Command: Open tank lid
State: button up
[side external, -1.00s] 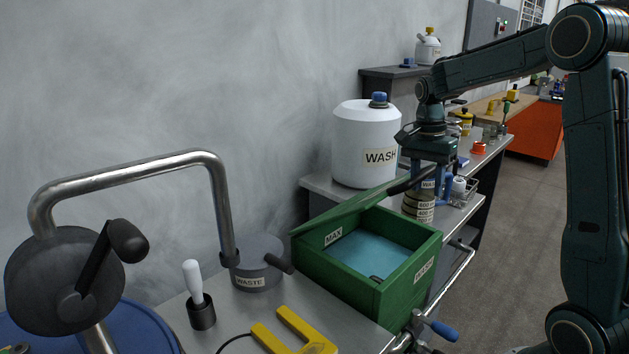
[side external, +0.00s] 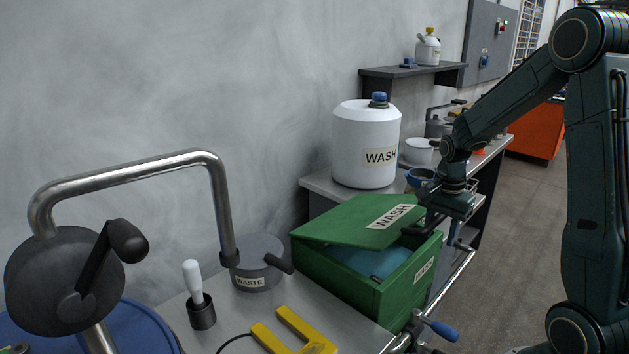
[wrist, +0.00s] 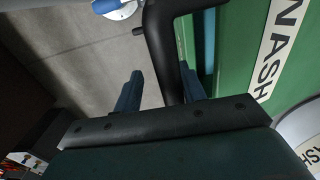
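The green tank (side external: 395,300) stands on the bench, its green lid (side external: 350,215) labelled WASH partly raised and tilted, with blue liquid (side external: 372,261) showing under it. The lid's black handle (side external: 428,225) sticks out at the lid's right edge. My gripper (side external: 454,234) is beside the handle, pointing down. In the wrist view the handle (wrist: 166,50) passes between the two blue fingers of my gripper (wrist: 160,88). It lies close to the right finger, with a gap to the left one, so the fingers look open. Contact with the right finger cannot be told.
A white WASH jug (side external: 365,145) stands behind the tank. A grey WASTE pot (side external: 258,265), a white-handled tool in a black holder (side external: 201,312) and a yellow fork-shaped part (side external: 292,335) are to the left. A metal rail (side external: 460,270) runs along the bench front.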

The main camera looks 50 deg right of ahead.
notch_tip(320, 180, up, 13)
jog(key=s+a+r+n+t, duration=0.1)
jog(key=s+a+n+t, duration=0.1)
jog(key=s+a+n, duration=0.3)
jog(key=s+a+r+n+t, duration=0.2)
jog(key=s+a+n, duration=0.4)
jog(key=a+n, duration=0.6)
jog(key=shift+s+a+t, duration=0.25)
jog(key=shift+a+t, duration=0.55)
jog(key=shift+a, duration=0.5)
dwell(0.6)
